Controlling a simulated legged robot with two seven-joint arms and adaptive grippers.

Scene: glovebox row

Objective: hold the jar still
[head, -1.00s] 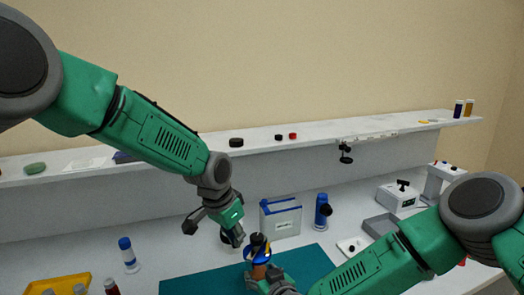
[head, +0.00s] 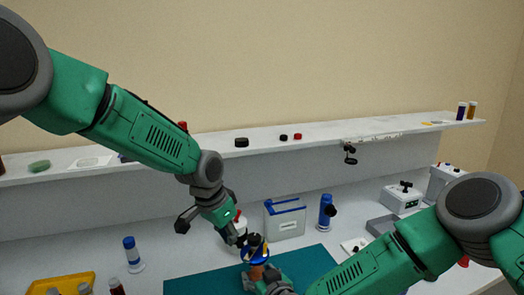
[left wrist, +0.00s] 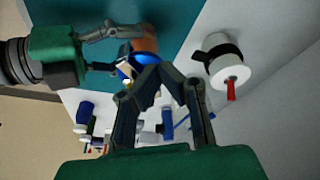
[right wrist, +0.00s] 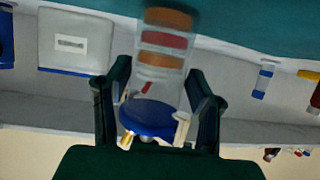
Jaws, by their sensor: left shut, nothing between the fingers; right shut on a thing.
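The jar (right wrist: 160,75) is clear with orange and red bands and a blue lid (right wrist: 150,118); it shows upside down in the right wrist view. In the head view its blue lid (head: 255,256) shows over the teal mat (head: 303,265), with a dark piece on top. My left gripper (head: 238,238) is shut and empty, close beside the lid at upper left. In the left wrist view its fingertips (left wrist: 152,74) meet near the lid; I cannot tell whether they touch it.
A blue-edged box (head: 285,220) and a blue bottle (head: 327,212) stand behind the mat. A white container with a red tip (left wrist: 228,70) is near my left gripper. A blue-capped vial (head: 132,255) and yellow rack (head: 62,283) are at left. A shelf (head: 310,137) runs behind.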

